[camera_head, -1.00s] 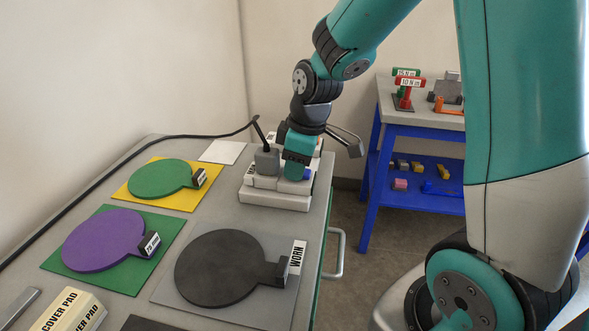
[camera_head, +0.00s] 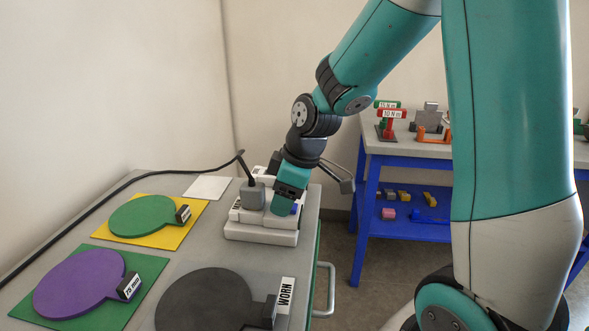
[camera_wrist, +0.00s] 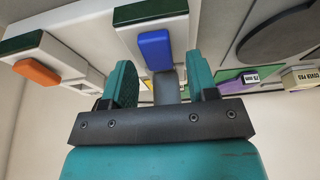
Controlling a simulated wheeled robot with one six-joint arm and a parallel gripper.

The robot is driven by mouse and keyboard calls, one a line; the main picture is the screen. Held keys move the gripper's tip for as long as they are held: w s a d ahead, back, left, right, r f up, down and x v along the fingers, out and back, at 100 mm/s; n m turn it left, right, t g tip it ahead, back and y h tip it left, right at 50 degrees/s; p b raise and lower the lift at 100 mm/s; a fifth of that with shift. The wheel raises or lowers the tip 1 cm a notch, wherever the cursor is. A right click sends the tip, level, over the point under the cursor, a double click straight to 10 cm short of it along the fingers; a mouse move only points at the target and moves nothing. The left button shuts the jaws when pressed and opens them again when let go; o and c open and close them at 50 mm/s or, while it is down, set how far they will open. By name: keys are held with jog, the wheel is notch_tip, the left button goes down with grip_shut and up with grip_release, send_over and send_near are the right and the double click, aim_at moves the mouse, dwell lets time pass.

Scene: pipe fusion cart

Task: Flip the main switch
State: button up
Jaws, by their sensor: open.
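A white switch unit (camera_head: 262,236) stands at the back right of the grey cart top. A blue switch piece (camera_head: 295,209) shows beside my gripper; the wrist view shows it as a blue block (camera_wrist: 155,50) on a white module with a dark green end. An orange switch piece (camera_wrist: 37,71) lies left of it in the wrist view. No readable label shows which is the main switch. My gripper (camera_head: 283,207) points down at the unit, open, its teal fingers (camera_wrist: 162,80) apart. The blue block appears beyond the finger gap; contact cannot be told.
A grey plug (camera_head: 252,195) with a black cable stands on the unit, close left of my gripper. Green (camera_head: 142,216), purple (camera_head: 78,284) and dark (camera_head: 205,302) discs with handles lie on the cart. A blue-framed table (camera_head: 380,150) stands behind to the right.

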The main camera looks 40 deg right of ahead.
jog(key=p+v, duration=0.1)
jog(key=v, duration=1.6)
jog(key=shift+p, duration=0.3)
jog(key=shift+a, duration=0.1)
jog(key=s+a+f+m+g+y+p, duration=0.1)
jog(key=s+a+f+m+g+p, duration=0.1)
jog(key=s+a, duration=1.3)
jog(key=a+f+p, duration=0.1)
jog(key=a, duration=0.2)
jog(key=shift+a+f+g, duration=0.25)
jog(key=shift+g, duration=0.05)
